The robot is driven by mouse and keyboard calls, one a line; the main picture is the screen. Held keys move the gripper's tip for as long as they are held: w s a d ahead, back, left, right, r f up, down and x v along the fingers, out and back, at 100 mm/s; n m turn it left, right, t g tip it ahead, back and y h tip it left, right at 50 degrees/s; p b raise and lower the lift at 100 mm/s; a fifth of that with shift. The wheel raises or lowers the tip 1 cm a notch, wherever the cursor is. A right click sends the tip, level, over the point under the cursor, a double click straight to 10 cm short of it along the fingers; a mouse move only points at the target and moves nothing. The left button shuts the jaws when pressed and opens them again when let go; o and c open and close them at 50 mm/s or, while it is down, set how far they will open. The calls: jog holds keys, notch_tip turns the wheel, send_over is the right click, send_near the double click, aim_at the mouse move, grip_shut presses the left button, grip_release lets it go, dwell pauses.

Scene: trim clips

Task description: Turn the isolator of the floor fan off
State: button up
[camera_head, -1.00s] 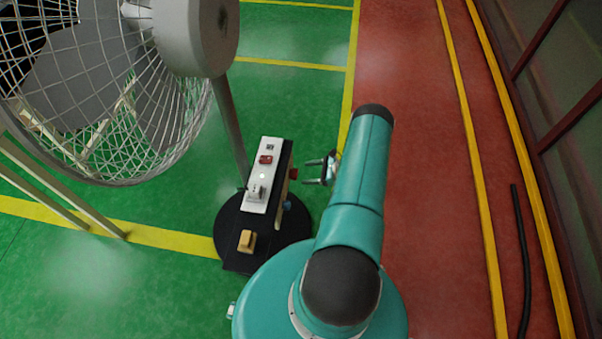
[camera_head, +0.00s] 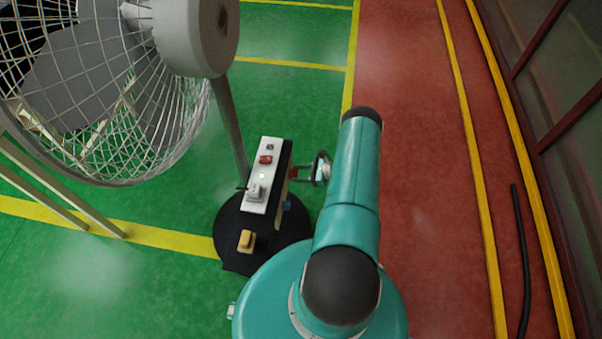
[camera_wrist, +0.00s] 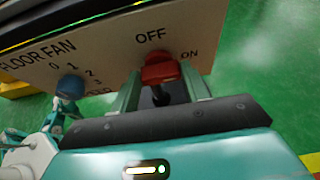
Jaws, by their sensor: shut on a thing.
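The floor fan's control box (camera_head: 265,185) stands on a round black base at the fan's pole. In the wrist view its side panel (camera_wrist: 115,50) reads FLOOR FAN, with a blue knob (camera_wrist: 71,87) marked 0, 1, 2, 3 at left. The red isolator handle (camera_wrist: 160,72) is at right between the marks OFF and ON. My gripper (camera_wrist: 158,92) is shut on the red isolator, one finger on each side of it. The handle's exact pointing direction is partly hidden by the fingers. In the head view my gripper (camera_head: 296,174) reaches the box's right side.
The caged fan (camera_head: 95,90) fills the upper left. A white top plate with a red switch (camera_head: 265,160) and a tan block (camera_head: 246,240) sit on the unit. A black cable or bar (camera_head: 525,260) lies on the red floor at right. Green floor is clear beyond the box.

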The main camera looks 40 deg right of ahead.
jog(key=shift+s+a+f+n+t+h, duration=0.2)
jog(key=shift+n+t+h, duration=0.7)
jog(key=shift+n, duration=1.35)
jog(key=shift+s+a+f+n+t+h, duration=0.15)
jog(key=shift+f+n+t+h, duration=0.2)
jog(key=shift+n+t, duration=1.4)
jog(key=shift+s+a+f+n+t+h, duration=0.15)
jog(key=shift+n+t+h, duration=0.5)
jog(key=shift+n, duration=2.05)
jog(key=o, duration=1)
jog(key=shift+a, duration=0.1)
